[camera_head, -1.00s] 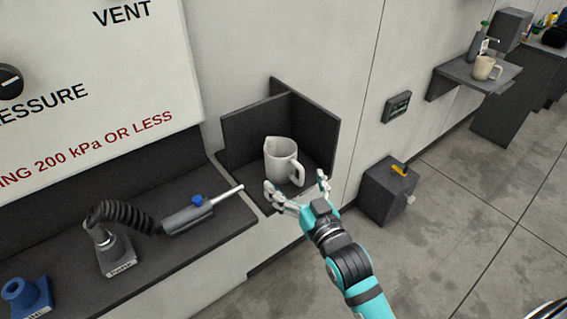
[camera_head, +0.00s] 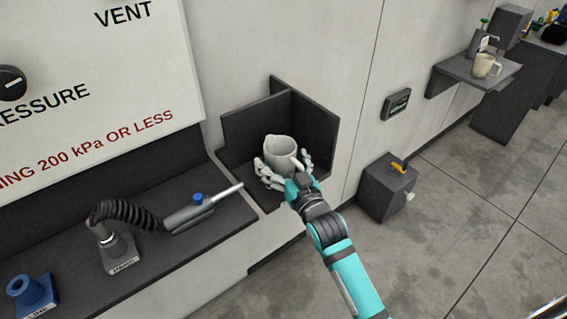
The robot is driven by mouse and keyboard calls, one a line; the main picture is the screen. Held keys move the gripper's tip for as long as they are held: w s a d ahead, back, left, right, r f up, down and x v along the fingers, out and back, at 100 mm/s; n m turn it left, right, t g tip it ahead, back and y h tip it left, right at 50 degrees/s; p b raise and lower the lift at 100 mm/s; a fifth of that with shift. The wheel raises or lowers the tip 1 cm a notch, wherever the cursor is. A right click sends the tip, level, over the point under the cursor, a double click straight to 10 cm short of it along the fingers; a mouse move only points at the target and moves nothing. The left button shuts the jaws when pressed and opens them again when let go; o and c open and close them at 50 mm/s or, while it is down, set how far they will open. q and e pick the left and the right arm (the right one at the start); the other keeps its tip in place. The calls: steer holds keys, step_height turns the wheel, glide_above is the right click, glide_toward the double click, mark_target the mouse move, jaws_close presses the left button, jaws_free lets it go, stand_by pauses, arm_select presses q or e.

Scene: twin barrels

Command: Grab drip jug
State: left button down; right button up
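A white jug (camera_head: 281,150) with a pouring lip stands upright on a dark corner shelf (camera_head: 250,183) with a back panel and a side panel. My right gripper (camera_head: 284,170) is at the jug, with one finger on its left side and one on its right. The fingers are spread around the lower part of the jug. I cannot tell whether they touch it. The jug's handle and lower front are mostly hidden behind the gripper. My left gripper is not in view.
A dark ledge to the left holds a grey nozzle tool (camera_head: 190,213) on a coiled hose and a blue fitting (camera_head: 30,293). A dark box (camera_head: 386,190) stands right of the shelf. A beige mug (camera_head: 487,66) sits on a far wall shelf.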

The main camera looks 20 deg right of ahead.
steer(key=c, duration=1.2)
